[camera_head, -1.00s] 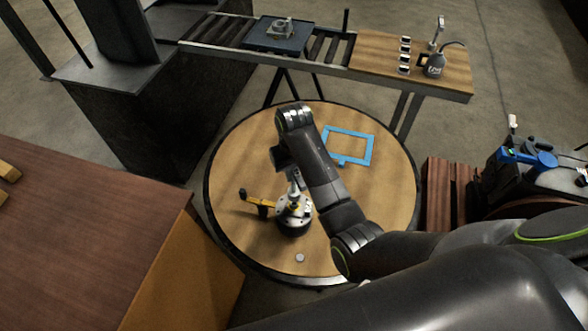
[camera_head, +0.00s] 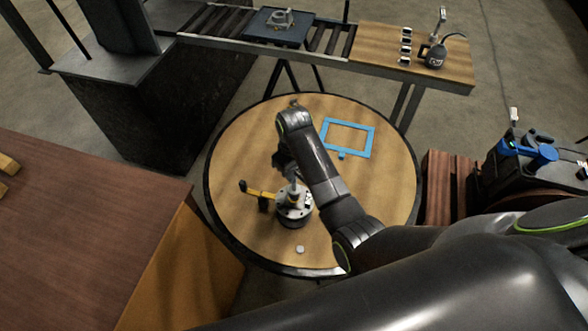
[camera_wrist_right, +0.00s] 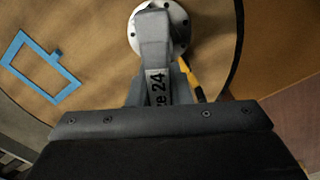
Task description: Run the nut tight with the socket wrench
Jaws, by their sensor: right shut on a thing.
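My right gripper (camera_head: 290,177) is over the dark round fixture with a pale flanged top (camera_head: 294,208) on the round table. It is shut on a grey tool marked "ze 24" (camera_wrist_right: 158,85), which I take as the socket wrench. In the right wrist view the tool reaches to the pale flange with bolt holes (camera_wrist_right: 178,22) and covers its middle. A yellow bar with black ends (camera_head: 262,194) sticks out to the left beside the fixture. The nut is hidden, so I cannot tell whether the socket sits on it. My left gripper is not in view.
A blue square frame (camera_head: 371,143) lies on the round wooden table (camera_head: 390,185). A small pale disc (camera_head: 300,249) lies near its front edge. A roller conveyor with a dark tray (camera_head: 262,34) stands behind. A brown bench (camera_head: 90,230) is at left, a black case (camera_head: 545,175) at right.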

